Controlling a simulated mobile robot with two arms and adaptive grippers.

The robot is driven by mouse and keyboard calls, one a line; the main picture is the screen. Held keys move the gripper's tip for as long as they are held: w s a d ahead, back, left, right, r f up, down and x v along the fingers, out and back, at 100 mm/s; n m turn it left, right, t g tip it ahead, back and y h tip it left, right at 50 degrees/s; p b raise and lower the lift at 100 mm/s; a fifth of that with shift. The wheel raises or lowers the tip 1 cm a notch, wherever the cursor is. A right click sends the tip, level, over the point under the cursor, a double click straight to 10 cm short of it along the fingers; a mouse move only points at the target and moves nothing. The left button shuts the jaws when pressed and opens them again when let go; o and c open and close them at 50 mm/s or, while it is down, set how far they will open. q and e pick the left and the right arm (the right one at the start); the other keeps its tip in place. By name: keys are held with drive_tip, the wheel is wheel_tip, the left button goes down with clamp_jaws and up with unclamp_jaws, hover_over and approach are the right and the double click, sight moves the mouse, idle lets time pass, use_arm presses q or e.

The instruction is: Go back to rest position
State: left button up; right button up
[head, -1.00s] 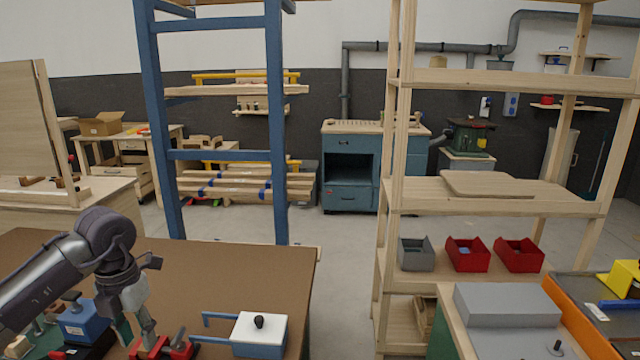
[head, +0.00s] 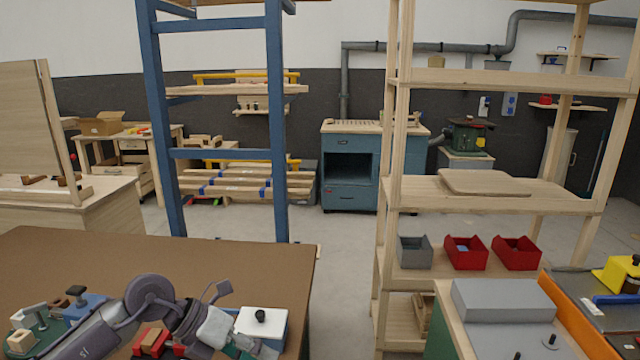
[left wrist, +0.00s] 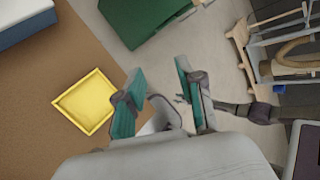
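My left arm comes in low from the left in the head view and lies across the brown table (head: 180,262). My left gripper (head: 252,347) is at the bottom edge of that view, in front of the blue box with the white lid (head: 262,322), which it partly hides. In the left wrist view, the teal-padded fingers of my left gripper (left wrist: 158,78) are spread apart with nothing held between them. My right gripper is in neither view.
Red clamps (head: 152,340) and a blue block (head: 84,306) sit around my left arm. A yellow tray (left wrist: 88,100) and a green box (left wrist: 140,18) show in the wrist view. A wooden shelf (head: 490,192) with bins stands right. Floor between table and shelf is clear.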

use_arm(q)
drive_tip(key=s+d+r+n+t+h, duration=0.3)
drive_tip(key=d+r+n+t+h, duration=0.2)
drive_tip(key=d+r+h, duration=0.5)
drive_tip(key=w+a+f+n+t+y, duration=0.25)
drive_tip(key=a+n+t+y, duration=0.5)
drive_tip(key=n, duration=0.45)
drive_tip(key=w+a+f+n+t+y, duration=0.1)
drive_tip(key=a+f+n+t+y, duration=0.2)
drive_tip(key=a+n+t+y, duration=0.65)
drive_tip(key=s+a+f+n+g+y, duration=0.25)
drive_tip(key=s+f+n+g, duration=0.25)
drive_tip(key=f+n+g, duration=0.4)
drive_tip(key=s+f+n+g, duration=0.1)
drive_tip(key=s+f+g, duration=0.4)
drive_tip(key=s+f, duration=0.45)
drive_tip(key=s+f+n+g, duration=0.1)
drive_tip(key=s+f+g, duration=0.5)
drive_tip(key=s, duration=0.7)
wheel_tip(320, 180, down, 25)
drive_tip(key=g, duration=0.1)
drive_tip(key=s+a+f+g, duration=0.1)
drive_tip(key=s+a+f, duration=0.2)
drive_tip(key=s+f, duration=1.4)
